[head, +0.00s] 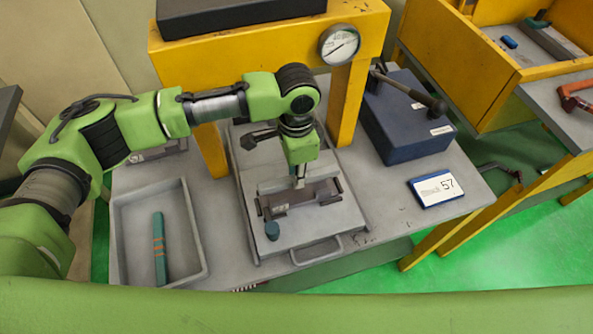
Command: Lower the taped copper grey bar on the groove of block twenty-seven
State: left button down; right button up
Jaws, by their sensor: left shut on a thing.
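My left gripper (300,183) points down at the middle of a dark grey block (322,194) on the grey plate. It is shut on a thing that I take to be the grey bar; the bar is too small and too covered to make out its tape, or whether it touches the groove. My right gripper is not in view.
A grey tray (196,228) at left holds a teal bar (159,247) with copper-coloured bands. A small teal cylinder (272,231) stands before the block. The yellow press frame (345,105) with a gauge stands behind. A blue box (405,120) and a card reading 57 (437,189) are at right.

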pick_arm(q)
jog(key=shift+p, duration=0.3)
jog(key=shift+f, duration=0.15)
jog(key=shift+f, duration=1.5)
jog(key=shift+f+b, duration=0.15)
jog(key=shift+b, duration=0.15)
jog(key=shift+f, duration=0.75)
jog(key=shift+r, duration=0.1)
jog(key=shift+p, duration=0.4)
